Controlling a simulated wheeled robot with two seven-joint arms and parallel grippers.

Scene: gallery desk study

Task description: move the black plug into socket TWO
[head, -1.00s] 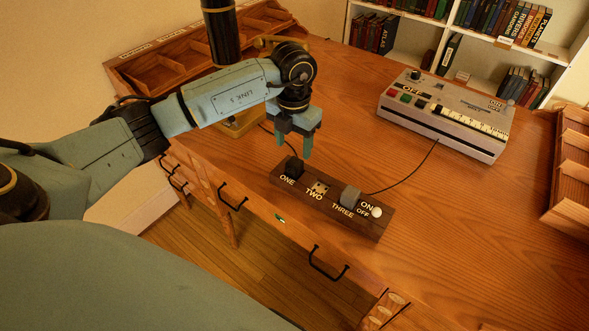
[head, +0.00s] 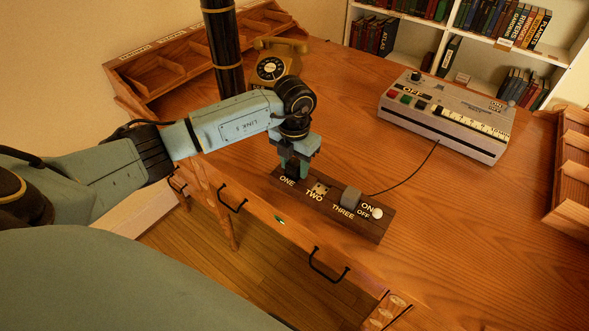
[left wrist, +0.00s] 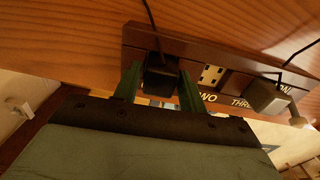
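The black plug (left wrist: 160,78) sits upright in socket ONE at the left end of a dark wooden socket strip (head: 375,226). My left gripper (head: 293,168) has come down over it, with one finger on each side. In the left wrist view the fingers (left wrist: 160,85) flank the plug with what looks like a narrow gap; the gripper looks open. In the head view the fingers hide most of the plug. Socket TWO (head: 320,189) is empty, its pale face bare. A grey plug (head: 351,197) sits in socket THREE. My right gripper is out of view.
A white ON/OFF switch (head: 376,213) is at the strip's right end. A cord runs from the grey plug to a grey machine (head: 445,115). A telephone (head: 271,66) stands behind my arm. The desk's front edge is close to the strip.

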